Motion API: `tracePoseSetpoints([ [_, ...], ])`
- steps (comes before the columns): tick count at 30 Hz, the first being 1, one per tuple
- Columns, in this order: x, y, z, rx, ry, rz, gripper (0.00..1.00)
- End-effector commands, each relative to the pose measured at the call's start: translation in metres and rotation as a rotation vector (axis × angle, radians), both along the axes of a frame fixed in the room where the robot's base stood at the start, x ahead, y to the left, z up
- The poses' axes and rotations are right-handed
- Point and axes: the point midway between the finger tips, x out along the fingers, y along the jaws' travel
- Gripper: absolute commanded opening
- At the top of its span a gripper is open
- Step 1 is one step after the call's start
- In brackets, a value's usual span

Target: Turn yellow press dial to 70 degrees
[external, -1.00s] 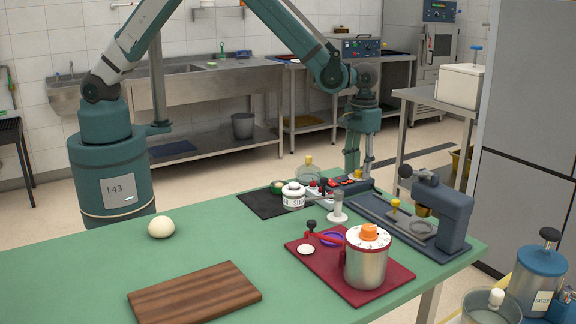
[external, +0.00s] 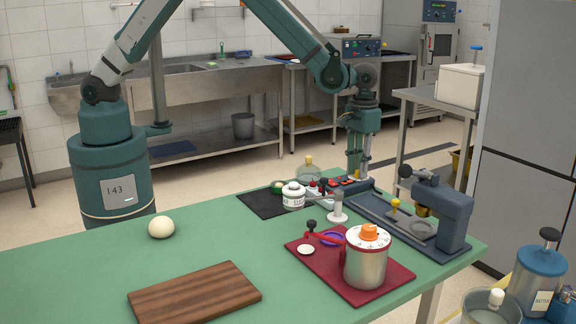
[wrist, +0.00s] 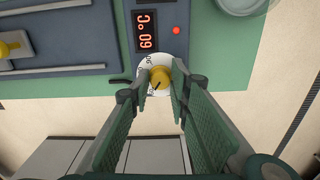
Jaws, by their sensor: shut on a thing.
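The yellow press dial (wrist: 160,76) sits on a white numbered ring (wrist: 144,68), with a dark pointer line on its top. The display (wrist: 146,30) beside it reads 60 °C, and a red light (wrist: 176,30) is lit. My gripper (wrist: 162,74) is shut on the yellow dial, one finger on each side. In the external view my gripper (external: 357,174) points down at the far end of the blue-grey press (external: 452,215). The fingers hide most of the dial there, and part of the ring is hidden in the wrist view.
A control panel with red buttons (external: 342,182) and a white pot (external: 293,195) stand left of my gripper. In front are a red tray (external: 315,272) with a steel canister (external: 366,268), a wooden board (external: 195,294) and a dough ball (external: 161,227). The table's left side is mostly clear.

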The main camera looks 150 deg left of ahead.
Motion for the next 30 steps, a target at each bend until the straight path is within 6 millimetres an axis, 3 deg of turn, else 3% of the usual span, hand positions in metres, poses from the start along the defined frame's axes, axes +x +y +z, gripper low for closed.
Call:
tracePoseSetpoints([
  [21,-0.0005,0.0002,-0.0011,0.0,0.001,-0.502,0.07],
  [30,-0.0006,0.0003,-0.0003,0.0,0.001,-0.618,0.07],
])
